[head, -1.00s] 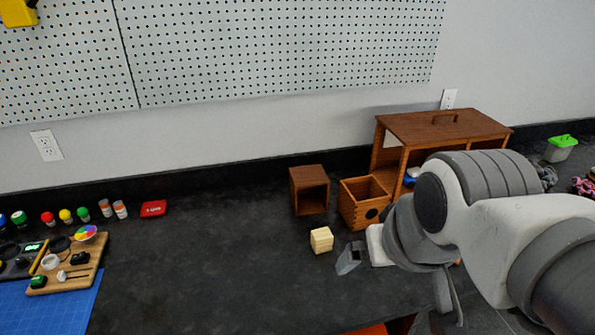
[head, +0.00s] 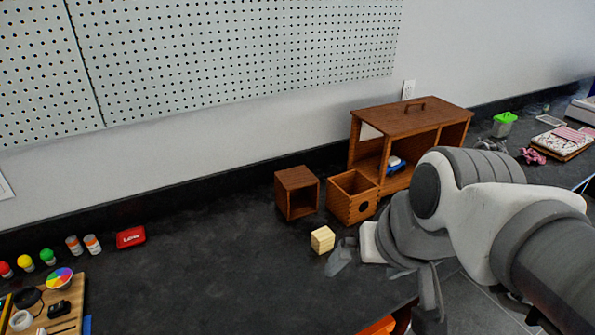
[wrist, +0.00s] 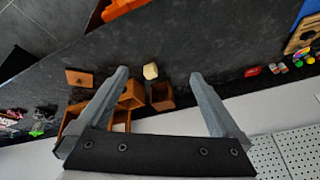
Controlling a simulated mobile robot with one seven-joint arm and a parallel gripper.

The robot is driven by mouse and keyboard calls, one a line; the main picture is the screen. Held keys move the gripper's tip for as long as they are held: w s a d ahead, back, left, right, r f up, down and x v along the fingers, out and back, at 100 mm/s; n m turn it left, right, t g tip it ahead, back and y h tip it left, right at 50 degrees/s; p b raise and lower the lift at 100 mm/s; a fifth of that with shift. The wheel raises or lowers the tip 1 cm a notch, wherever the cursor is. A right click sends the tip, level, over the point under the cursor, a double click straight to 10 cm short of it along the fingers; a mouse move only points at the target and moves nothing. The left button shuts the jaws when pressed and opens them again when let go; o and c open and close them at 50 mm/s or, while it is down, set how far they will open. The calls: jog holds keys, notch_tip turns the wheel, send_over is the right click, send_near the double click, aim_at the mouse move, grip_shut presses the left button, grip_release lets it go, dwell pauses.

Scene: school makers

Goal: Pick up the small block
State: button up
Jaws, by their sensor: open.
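The small block (head: 322,240) is a pale wooden cube on the dark counter, in front of two small open brown boxes. It also shows in the wrist view (wrist: 150,71), seen between the two fingertips but beyond them. My gripper (wrist: 158,75) is open and empty, its fingers spread wide. In the head view one grey finger is just right of the block, with a gap between them. My arm covers part of the counter to the right.
An open box (head: 297,194), a box with a round hole (head: 353,198) and a larger wooden cabinet (head: 411,123) stand behind the block. A brown panel (wrist: 79,78) lies on the counter. An orange object (head: 378,327) is at the front edge.

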jog(key=w+a+f+m+g+y+b, duration=0.1)
jog(key=w+a+f+m+y+b, duration=0.1)
jog(key=a+f+m+y+b, duration=0.3)
jog(key=m+t+b, duration=0.8)
jog(key=m+b, duration=0.2)
jog(key=m, duration=1.4)
send_near(327, 241)
jog(key=shift+m, duration=0.3)
jog(key=b+x, duration=0.2)
jog(key=x, duration=0.9)
jog(key=b+x, duration=0.1)
jog(key=x, duration=0.1)
jog(key=b+x, duration=0.1)
jog(key=x, duration=0.1)
jog(key=shift+w+r, duration=0.2)
jog(key=shift+w, duration=0.1)
jog(key=c, duration=1.4)
jog(key=shift+r, duration=0.15)
